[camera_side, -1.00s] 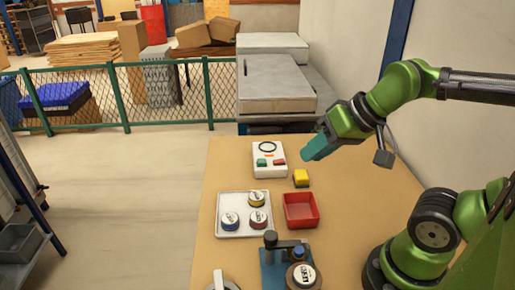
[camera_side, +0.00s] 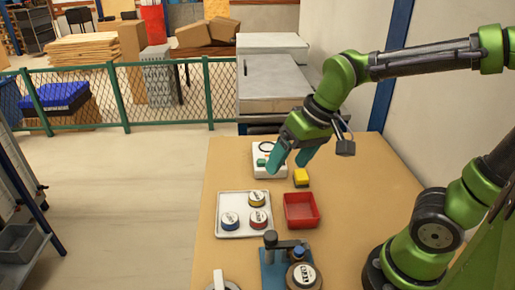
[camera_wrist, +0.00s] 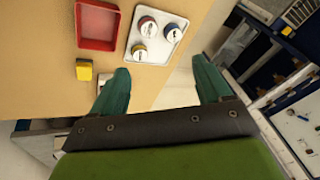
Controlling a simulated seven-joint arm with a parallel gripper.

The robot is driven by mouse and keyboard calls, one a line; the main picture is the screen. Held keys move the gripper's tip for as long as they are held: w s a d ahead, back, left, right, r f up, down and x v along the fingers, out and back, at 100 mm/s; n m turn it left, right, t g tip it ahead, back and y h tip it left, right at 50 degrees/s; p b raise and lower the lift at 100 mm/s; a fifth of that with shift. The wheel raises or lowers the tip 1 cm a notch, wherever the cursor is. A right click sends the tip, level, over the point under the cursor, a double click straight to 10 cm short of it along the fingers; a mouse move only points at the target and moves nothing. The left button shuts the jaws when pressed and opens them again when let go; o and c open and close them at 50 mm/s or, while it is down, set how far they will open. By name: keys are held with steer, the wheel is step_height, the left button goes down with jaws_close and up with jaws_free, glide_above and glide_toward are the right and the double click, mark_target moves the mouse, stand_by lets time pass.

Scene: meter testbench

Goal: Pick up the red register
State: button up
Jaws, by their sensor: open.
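The red register (camera_side: 258,218) is a small round piece with a white top and red side. It sits at the right front of a white tray (camera_side: 230,196), beside a blue register (camera_side: 230,220) and in front of a yellow one (camera_side: 257,199). In the wrist view, the red register (camera_wrist: 147,26) is near the top, between the red bin and the blue register. My gripper (camera_side: 291,163) is open and empty, above the back of the bench near the white box with buttons. Its two teal fingers (camera_wrist: 161,68) are apart in the wrist view.
A red bin (camera_side: 301,210) stands right of the tray, with a yellow block (camera_side: 301,178) behind it. A white button box (camera_side: 268,160) is at the back. A blue fixture (camera_side: 275,267) stands in front.

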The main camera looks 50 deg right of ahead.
steer(key=w+a+f+n+g+h, duration=0.15)
steer(key=w+f+g, duration=0.25)
steer(key=w, duration=0.4)
glide_above(260, 217)
steer(key=shift+h, duration=0.25)
steer(key=f, duration=1)
steer(key=shift+w+a+f, duration=0.15)
steer(key=shift+a+f, duration=0.2)
steer(key=shift+a, duration=0.05)
steer(key=shift+d+f, duration=0.2)
steer(key=shift+f, duration=1.2)
steer(key=shift+d+f, duration=0.2)
steer(key=shift+f, duration=1.15)
